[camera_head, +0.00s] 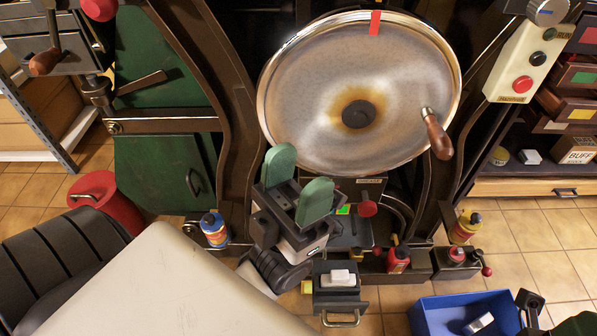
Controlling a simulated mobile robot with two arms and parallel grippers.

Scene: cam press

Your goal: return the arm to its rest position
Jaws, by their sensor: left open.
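My left gripper (298,184) is in the middle of the view, in front of the lower part of a large round metal wheel (310,90). Its two green-padded fingers point up and stand apart, with nothing between them. The wheel has a brown wooden handle (436,135) on its right side and a red mark at its top. The gripper is left of and below that handle, clear of it. At the lower right corner, a green pad and dark parts (577,325) look like a piece of my right gripper; most of it is outside the picture.
A blue bottle (215,229), a red bottle (398,259) and a yellow bottle (466,227) stand around the machine's base. A small drawer (337,289) is below my left gripper. A blue bin (435,316) is at lower right. A control box (524,60) is at upper right.

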